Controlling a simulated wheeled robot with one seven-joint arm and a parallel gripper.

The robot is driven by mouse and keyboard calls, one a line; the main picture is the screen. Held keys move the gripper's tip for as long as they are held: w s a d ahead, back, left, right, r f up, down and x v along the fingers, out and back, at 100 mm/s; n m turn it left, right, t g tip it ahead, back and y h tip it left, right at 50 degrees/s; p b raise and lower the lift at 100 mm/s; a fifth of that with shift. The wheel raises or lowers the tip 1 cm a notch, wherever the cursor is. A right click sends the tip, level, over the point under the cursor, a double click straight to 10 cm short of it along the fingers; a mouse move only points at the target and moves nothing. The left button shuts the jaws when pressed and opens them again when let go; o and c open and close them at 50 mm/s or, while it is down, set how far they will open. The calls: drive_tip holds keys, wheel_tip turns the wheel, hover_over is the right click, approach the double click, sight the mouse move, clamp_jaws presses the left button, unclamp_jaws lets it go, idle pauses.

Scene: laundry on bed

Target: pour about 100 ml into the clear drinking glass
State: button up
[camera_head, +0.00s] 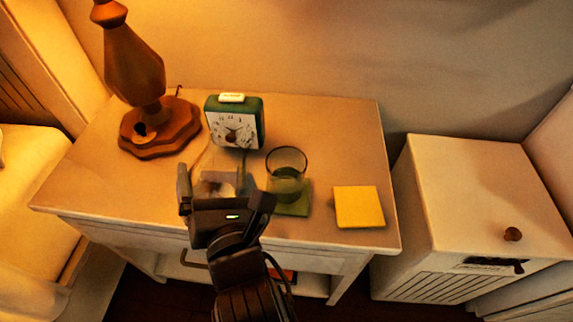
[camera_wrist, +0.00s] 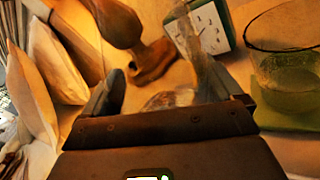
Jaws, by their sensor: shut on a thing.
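The clear drinking glass (camera_head: 286,165) stands upright on a green coaster (camera_head: 293,209) on the nightstand. In the wrist view the glass (camera_wrist: 283,50) is at the right edge, partly cut off; its lower part looks darker, with a line like a liquid surface. My gripper (camera_head: 222,182) is left of the glass, shut on a clear, see-through vessel (camera_head: 205,161). The vessel also shows between the fingers in the wrist view (camera_wrist: 205,75), looking tilted. Its outline is faint, my gripper hides part of it, and I cannot tell its liquid level.
A green alarm clock (camera_head: 235,123) stands behind my gripper. A wooden lamp (camera_head: 135,70) stands at the back left of the nightstand (camera_head: 335,125). A yellow note pad (camera_head: 358,207) lies right of the coaster. A white cabinet (camera_head: 480,195) stands further right, and a bed is at left.

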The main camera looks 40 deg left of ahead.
drive_tip(key=n, duration=0.3)
drive_tip(key=shift+f, duration=0.1)
drive_tip(key=shift+n+t+p, duration=0.3)
drive_tip(key=shift+n+p, duration=0.2)
drive_tip(key=shift+p, duration=0.2)
drive_tip(key=shift+a+p, duration=0.1)
drive_tip(key=shift+p, duration=0.7)
drive_tip(key=shift+w+f+n+p, duration=0.15)
drive_tip(key=shift+f+n+p, duration=0.1)
drive_tip(key=shift+n+p, duration=0.2)
idle(1.3)
